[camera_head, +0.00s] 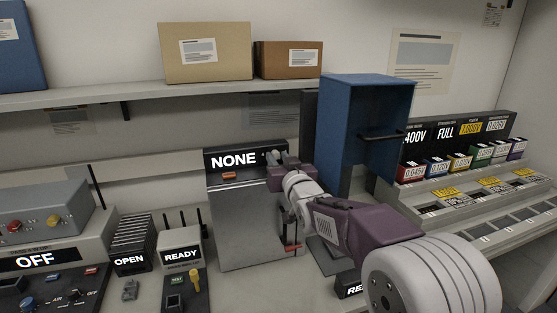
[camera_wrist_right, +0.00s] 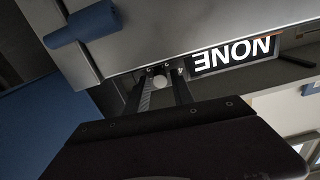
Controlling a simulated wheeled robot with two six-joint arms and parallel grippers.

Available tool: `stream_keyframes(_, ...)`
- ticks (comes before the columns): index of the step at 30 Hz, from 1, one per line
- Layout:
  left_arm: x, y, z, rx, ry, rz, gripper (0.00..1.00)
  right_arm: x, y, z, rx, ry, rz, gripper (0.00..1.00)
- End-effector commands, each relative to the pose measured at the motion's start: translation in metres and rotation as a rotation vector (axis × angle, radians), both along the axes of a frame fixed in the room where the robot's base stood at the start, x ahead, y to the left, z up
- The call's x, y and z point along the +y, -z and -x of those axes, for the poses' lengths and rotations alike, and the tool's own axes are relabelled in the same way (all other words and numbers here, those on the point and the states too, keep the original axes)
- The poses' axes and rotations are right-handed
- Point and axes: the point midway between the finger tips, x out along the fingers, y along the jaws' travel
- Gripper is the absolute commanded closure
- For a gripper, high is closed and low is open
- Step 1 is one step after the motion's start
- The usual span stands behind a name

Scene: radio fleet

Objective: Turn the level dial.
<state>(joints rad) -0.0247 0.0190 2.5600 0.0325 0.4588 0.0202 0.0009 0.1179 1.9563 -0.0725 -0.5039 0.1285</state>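A panel with a lit display reading NONE (camera_head: 233,160) stands at the back middle of the bench; the display also shows upside down in the right wrist view (camera_wrist_right: 232,54). My right gripper (camera_head: 278,158) is at the right end of this display and hides what is behind it. In the right wrist view, a small round pale knob (camera_wrist_right: 160,82), likely the level dial, lies between the fingertips of my right gripper (camera_wrist_right: 163,84). The fingers look apart, with a narrow gap beside the knob; contact is not clear. My left gripper is out of view.
A blue cabinet (camera_head: 350,115) with a dark handle stands close to the right of my right gripper. A sloped grey metal panel (camera_head: 245,225) lies below the display. Units reading OFF (camera_head: 36,261), OPEN (camera_head: 129,260) and READY (camera_head: 181,255) stand at left.

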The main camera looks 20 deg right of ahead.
Motion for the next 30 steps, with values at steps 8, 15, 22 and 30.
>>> stream_keyframes(8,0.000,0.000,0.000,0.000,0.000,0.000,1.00,0.000,0.000,0.001,-0.001,0.000,0.000,0.71)
stream_keyframes(15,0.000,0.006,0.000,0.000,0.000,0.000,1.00,-0.001,0.000,0.035,-0.003,0.000,0.000,0.71)
stream_keyframes(22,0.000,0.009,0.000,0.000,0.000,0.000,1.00,-0.003,0.000,0.080,-0.002,0.000,0.002,0.71)
stream_keyframes(30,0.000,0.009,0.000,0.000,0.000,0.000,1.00,-0.003,0.000,0.091,0.000,0.000,0.000,0.71)
